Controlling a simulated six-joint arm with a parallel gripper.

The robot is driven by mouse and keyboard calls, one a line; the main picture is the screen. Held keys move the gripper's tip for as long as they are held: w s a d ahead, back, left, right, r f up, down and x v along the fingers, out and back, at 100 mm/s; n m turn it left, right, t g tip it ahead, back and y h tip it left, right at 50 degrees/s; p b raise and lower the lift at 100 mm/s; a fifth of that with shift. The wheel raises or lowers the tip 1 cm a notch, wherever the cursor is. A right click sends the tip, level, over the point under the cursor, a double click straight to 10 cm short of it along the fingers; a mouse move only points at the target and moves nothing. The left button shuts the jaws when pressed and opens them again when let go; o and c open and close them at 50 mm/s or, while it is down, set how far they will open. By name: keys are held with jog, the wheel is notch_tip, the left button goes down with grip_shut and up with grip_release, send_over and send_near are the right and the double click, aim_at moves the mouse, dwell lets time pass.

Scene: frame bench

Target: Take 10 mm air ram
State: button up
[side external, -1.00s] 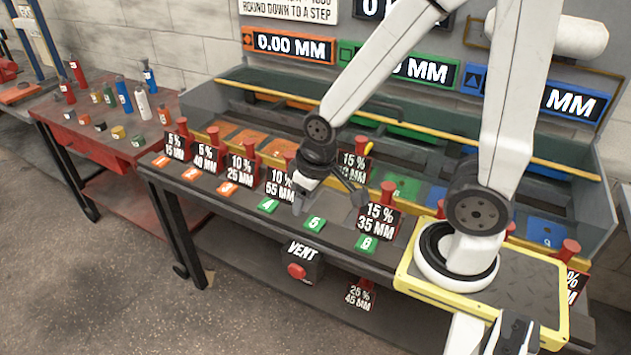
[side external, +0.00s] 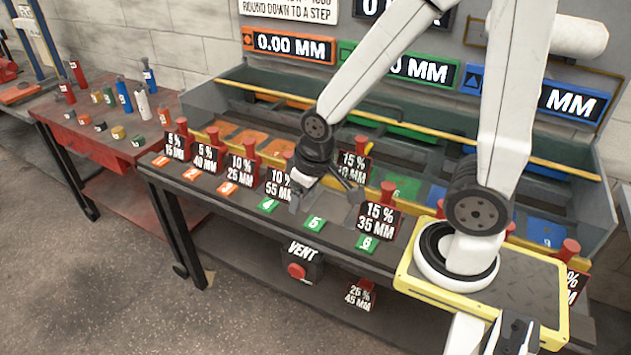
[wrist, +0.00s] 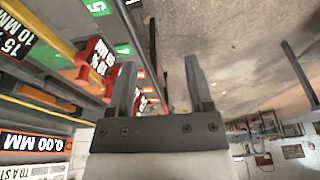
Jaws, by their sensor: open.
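A sign reading 15 % 10 MM (side external: 352,168) stands on the bench rail, just right of my gripper's wrist, with a red knob (side external: 361,143) behind its top. In the wrist view the same sign (wrist: 12,38) is at the far left edge. My gripper (side external: 326,200) is open and empty above the front ledge, between the 10 % 55 MM and 15 % 35 MM signs. In the wrist view its two fingers (wrist: 160,65) are apart with nothing between them. I cannot make out the ram body behind the sign.
Several red parts with size signs line the front rail; the 10 % 55 MM one (wrist: 98,60) shows close left of the fingers. A red table (side external: 70,140) with coloured cylinders is at the left. A red VENT button (side external: 297,271) sits below the ledge.

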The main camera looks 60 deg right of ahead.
jog(key=w+d+m, duration=0.7)
jog(key=d, duration=0.2)
jog(key=m+g, duration=0.2)
jog(key=m, duration=1.5)
send_near(361, 139)
jog(key=w+a, duration=0.1)
jog(key=a, duration=0.2)
jog(key=w+a+f, duration=0.1)
jog(key=w+a, duration=0.1)
jog(key=a, duration=0.1)
jog(key=w+a, duration=0.2)
jog(key=a, duration=0.2)
jog(key=shift+w+f, duration=0.2)
jog(key=shift+f, duration=0.2)
jog(key=s+d+f+m, duration=0.1)
jog(key=d+m, duration=0.1)
jog(key=d, duration=0.1)
jog(key=s+d+f+m, duration=0.1)
jog(key=s+d+m, duration=0.1)
jog(key=d, duration=0.1)
jog(key=s+d+f+m, duration=0.1)
jog(key=d+m, duration=0.1)
jog(key=d, duration=0.2)
jog(key=shift+s+d+f+g, duration=0.1)
jog(key=shift+s+g, duration=0.2)
jog(key=shift+s, duration=0.05)
jog(key=shift+f, duration=1.3)
jog(key=shift+f, duration=0.1)
jog(key=shift+f, duration=2.5)
